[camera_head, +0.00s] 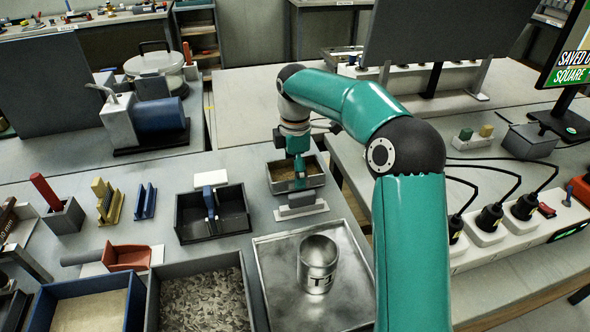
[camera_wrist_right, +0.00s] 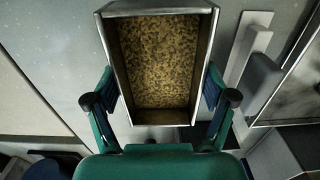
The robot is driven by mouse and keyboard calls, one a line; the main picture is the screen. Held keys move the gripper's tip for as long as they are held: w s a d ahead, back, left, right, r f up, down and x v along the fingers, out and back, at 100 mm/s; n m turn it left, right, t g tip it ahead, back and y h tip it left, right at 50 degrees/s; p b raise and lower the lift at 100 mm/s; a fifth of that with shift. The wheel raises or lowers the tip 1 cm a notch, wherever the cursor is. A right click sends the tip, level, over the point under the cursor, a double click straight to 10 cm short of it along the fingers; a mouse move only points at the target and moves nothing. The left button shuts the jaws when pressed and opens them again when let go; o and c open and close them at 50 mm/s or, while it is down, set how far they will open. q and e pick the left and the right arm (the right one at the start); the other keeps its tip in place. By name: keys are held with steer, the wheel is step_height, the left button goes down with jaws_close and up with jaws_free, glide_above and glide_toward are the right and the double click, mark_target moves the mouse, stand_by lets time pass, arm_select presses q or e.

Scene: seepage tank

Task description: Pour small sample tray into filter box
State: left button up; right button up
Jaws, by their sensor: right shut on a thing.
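The small sample tray (camera_head: 312,181) is a grey metal rectangular tray holding brown granular material (camera_wrist_right: 160,60). It looks roughly level near the middle of the bench. My right gripper (camera_head: 297,160) is shut on the tray, with its fingers on both sides of the near end in the right wrist view (camera_wrist_right: 160,95). Whether the tray touches the bench is hard to tell. A dark open box (camera_head: 185,222) with an upright blue-handled piece stands left of the tray, apart from it; it may be the filter box, but no label shows. My left gripper is out of view.
A grey block on a pale base (camera_head: 300,205) sits just in front of the tray. A metal pan (camera_head: 270,290) holds a cup marked T1 (camera_head: 318,270). Bins of sand and chips (camera_head: 205,300) stand front left. Power sockets and cables (camera_head: 485,235) lie right.

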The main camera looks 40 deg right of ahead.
steer(key=shift+f, duration=0.4)
steer(key=o, duration=1.2)
steer(key=shift+b, duration=0.4)
steer(key=shift+r, duration=0.3)
step_height(320, 180, up, 17)
steer(key=p, duration=0.6)
steer(key=shift+s+d+f, duration=0.1)
steer(key=shift+d+f, duration=0.05)
